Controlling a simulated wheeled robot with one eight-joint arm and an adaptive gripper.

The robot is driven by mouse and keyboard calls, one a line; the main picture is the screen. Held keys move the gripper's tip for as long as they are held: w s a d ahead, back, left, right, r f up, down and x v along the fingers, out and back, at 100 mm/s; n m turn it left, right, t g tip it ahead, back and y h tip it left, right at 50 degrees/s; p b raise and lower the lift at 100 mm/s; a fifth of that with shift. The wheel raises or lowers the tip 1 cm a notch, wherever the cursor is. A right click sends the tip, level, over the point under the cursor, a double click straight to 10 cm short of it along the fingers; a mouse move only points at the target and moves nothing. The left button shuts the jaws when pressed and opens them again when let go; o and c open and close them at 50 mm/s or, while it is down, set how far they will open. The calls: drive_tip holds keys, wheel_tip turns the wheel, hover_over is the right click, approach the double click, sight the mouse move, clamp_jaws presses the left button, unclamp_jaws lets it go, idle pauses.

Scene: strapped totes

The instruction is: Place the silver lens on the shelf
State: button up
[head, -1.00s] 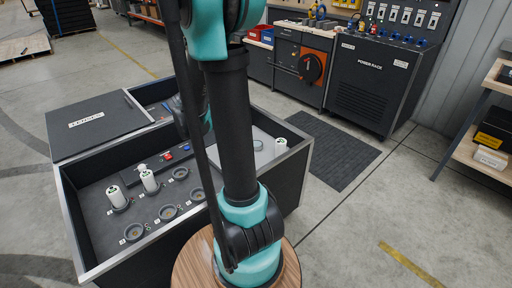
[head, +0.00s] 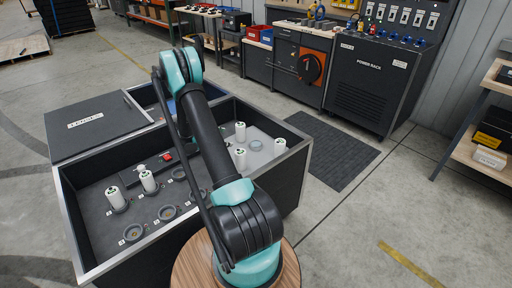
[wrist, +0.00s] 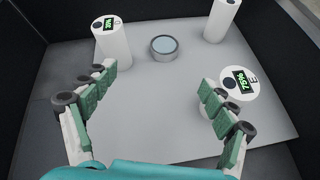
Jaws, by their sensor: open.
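The silver lens (wrist: 164,47) is a short round disc with a grey-blue glass top and a metal rim. It lies on a light grey panel in the crate, and in the head view it shows small (head: 256,145). My gripper (wrist: 157,80) is open and empty over the panel. The lens is ahead of its fingertips, apart from them. In the head view my arm hides the gripper. A wooden shelf unit (head: 458,152) stands at the far right of the head view; whether it is the task's shelf I cannot tell.
White cylinders with displays stand near the lens: one left (wrist: 113,45), one behind right (wrist: 222,20), one by the right finger (wrist: 238,85). The black crate (head: 285,180) has high walls. More cylinders (head: 115,197) stand in its left part. Floor to the right is clear.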

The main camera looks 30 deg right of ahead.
drive_tip(key=shift+n+g+h, duration=0.3)
drive_tip(key=shift+n+h, duration=0.4)
drive_tip(key=f, duration=0.1)
drive_tip(key=d+f, duration=0.1)
drive_tip(key=f, duration=0.1)
drive_tip(key=d+f, duration=0.1)
drive_tip(key=shift+w+f, duration=0.35)
drive_tip(key=shift+w, duration=0.05)
drive_tip(key=shift+d+f, duration=0.25)
drive_tip(key=shift+f, duration=0.2)
approach(256, 144)
drive_tip(key=x, duration=0.2)
drive_tip(key=w+x, duration=0.1)
drive_tip(key=x, duration=0.1)
drive_tip(key=shift+d+f, duration=0.3)
drive_tip(key=shift+s+x, duration=0.25)
drive_tip(key=shift+x, duration=1.1)
drive_tip(key=shift+s+x, duration=0.2)
drive_tip(key=shift+x, duration=1.2)
drive_tip(key=c, duration=1.6)
drive_tip(key=shift+o, duration=0.2)
drive_tip(key=shift+r, duration=0.15)
